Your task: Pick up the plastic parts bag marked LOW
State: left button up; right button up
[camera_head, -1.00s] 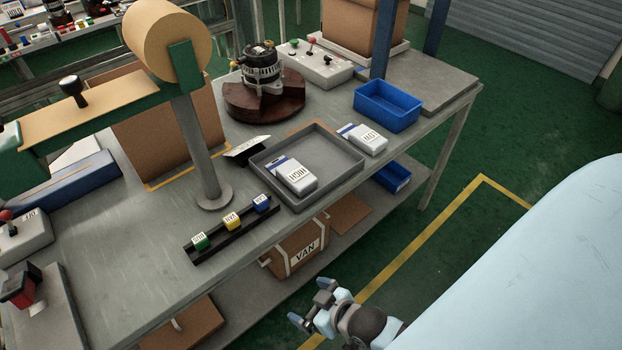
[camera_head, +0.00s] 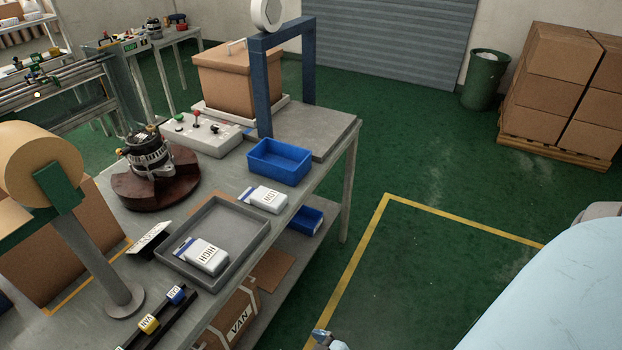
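The white parts bag marked LOW (camera_head: 264,199) has a blue-edged header and lies flat on the bench, just beyond the grey tray and in front of the blue bin. A similar bag marked HIGH (camera_head: 203,256) lies inside the grey tray (camera_head: 246,241). Only the tip of my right gripper (camera_head: 328,340) shows at the bottom edge, over the floor and well away from both bags. Its fingers are mostly cut off by the frame. My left gripper is out of view.
A blue bin (camera_head: 278,163) stands behind the LOW bag, near a blue frame (camera_head: 265,90). An alternator (camera_head: 150,155) sits on a round brown base to the left. Another blue bin (camera_head: 306,220) is below the bench edge. The floor right of the bench is clear.

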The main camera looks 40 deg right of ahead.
aim_at(268, 200)
jog(key=z, duration=0.85)
jog(key=i+l+u, duration=0.1)
jog(key=u, duration=0.3)
jog(key=i+l+u, duration=0.1)
jog(key=u, duration=0.25)
jog(key=l+u, duration=0.2)
jog(key=u, duration=0.2)
jog(key=i+l+u, duration=0.15)
jog(key=l, duration=0.2)
jog(key=l+u, duration=0.1)
jog(key=l, duration=0.25)
jog(key=i+l+u, duration=0.15)
jog(key=l, duration=0.25)
jog(key=k, duration=0.05)
